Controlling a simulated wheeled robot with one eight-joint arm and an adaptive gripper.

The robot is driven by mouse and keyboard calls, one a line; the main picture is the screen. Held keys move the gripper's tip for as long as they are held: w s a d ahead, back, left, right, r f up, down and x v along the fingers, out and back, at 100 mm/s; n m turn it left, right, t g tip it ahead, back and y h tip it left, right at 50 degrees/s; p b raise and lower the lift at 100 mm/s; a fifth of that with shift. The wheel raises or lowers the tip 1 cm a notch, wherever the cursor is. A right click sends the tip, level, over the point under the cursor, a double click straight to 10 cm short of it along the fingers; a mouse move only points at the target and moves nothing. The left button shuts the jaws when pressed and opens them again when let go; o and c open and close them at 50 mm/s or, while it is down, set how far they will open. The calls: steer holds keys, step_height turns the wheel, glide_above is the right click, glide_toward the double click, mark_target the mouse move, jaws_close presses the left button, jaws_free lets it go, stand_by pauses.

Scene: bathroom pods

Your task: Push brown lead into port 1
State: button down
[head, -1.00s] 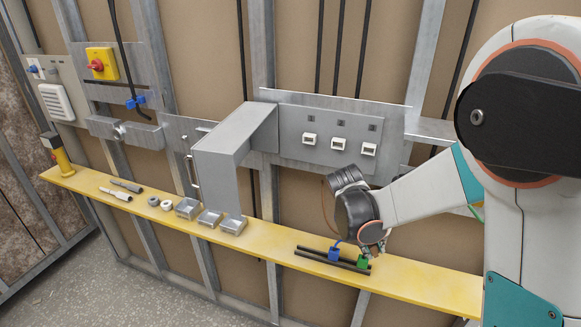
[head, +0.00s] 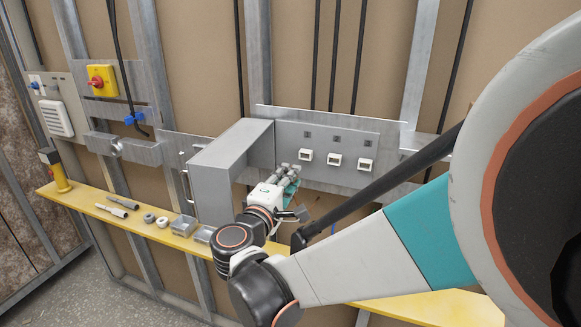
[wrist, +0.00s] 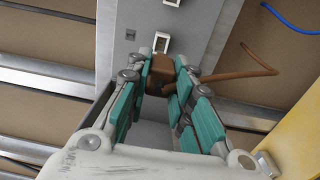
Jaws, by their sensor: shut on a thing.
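The brown lead (wrist: 161,76) has a blocky brown plug, and its cable curves off to the right in the wrist view. My gripper (wrist: 165,82) is shut on this plug between its teal finger pads. Three white ports sit in a row on the grey panel: a left port (head: 305,155), a middle port (head: 335,161) and a right port (head: 365,164). In the head view my gripper (head: 291,172) is just below and left of the left port. A white port (wrist: 161,43) lies just beyond the plug in the wrist view, apart from it.
A grey box door (head: 215,178) stands out from the wall left of my gripper. The yellow shelf (head: 85,200) runs below, with small fittings on its left part. A blue lead (wrist: 290,18) shows in the wrist view.

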stand_by(0.4)
steer(key=shift+x, duration=2.85)
steer(key=shift+b+x, duration=0.5)
steer(key=shift+x, duration=0.85)
steer(key=c, duration=1.3)
jaws_free()
steer(key=shift+f, duration=0.1)
steer(key=shift+c, duration=0.2)
steer(key=v, duration=0.7)
steer(key=shift+s+a, duration=0.1)
steer(key=shift+s, duration=0.2)
